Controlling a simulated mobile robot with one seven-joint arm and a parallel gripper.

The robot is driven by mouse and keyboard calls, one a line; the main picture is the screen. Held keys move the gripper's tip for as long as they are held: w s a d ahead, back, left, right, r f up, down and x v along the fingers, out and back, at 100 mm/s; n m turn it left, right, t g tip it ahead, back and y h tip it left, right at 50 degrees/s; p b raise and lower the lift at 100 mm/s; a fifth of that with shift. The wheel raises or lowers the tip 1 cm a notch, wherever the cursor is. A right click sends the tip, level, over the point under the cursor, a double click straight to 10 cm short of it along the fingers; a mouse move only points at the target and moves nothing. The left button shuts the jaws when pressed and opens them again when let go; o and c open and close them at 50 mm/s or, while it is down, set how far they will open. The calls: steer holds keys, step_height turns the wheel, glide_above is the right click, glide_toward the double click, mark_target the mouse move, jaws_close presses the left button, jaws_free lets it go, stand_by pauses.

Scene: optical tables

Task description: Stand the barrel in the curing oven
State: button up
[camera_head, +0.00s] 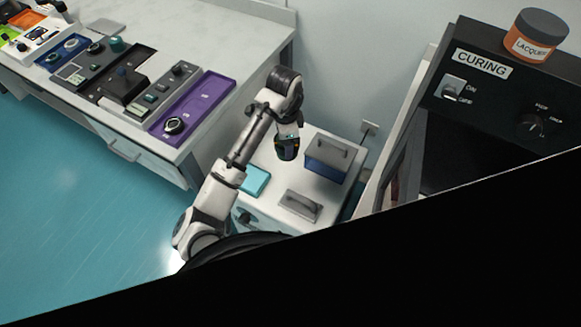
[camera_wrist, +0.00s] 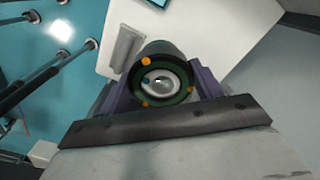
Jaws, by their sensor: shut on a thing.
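The barrel (camera_wrist: 161,84) is a dark cylinder with a glassy round end and small orange dots. My gripper (camera_wrist: 158,90) is shut on it, with a purple finger on each side in the wrist view. In the head view my gripper (camera_head: 288,147) holds it above a small white bench; the barrel itself is small and hard to make out there. The curing oven (camera_head: 483,97) stands at the right, with a CURING label, a switch and a knob on its dark front. A dark area shows below its panel; the black foreground hides its lower part.
A blue box with a grey handled lid (camera_head: 325,155), a grey handled plate (camera_head: 300,205) and a cyan pad (camera_head: 255,179) are on the white bench (camera_head: 276,197). A lacquer jar (camera_head: 535,40) stands on the oven. A long table with trays, including a purple one (camera_head: 200,105), is at left.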

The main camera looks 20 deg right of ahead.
steer(key=shift+f+b, duration=2.55)
steer(key=shift+f, duration=5.35)
steer(key=shift+f, duration=0.2)
steer(key=o, duration=1.5)
step_height(320, 180, up, 11)
steer(key=p, duration=0.4)
steer(key=shift+w+a+r+p, duration=0.1)
steer(key=shift+r+p, duration=0.05)
steer(key=shift+p, duration=0.25)
steer(key=shift+r, duration=0.55)
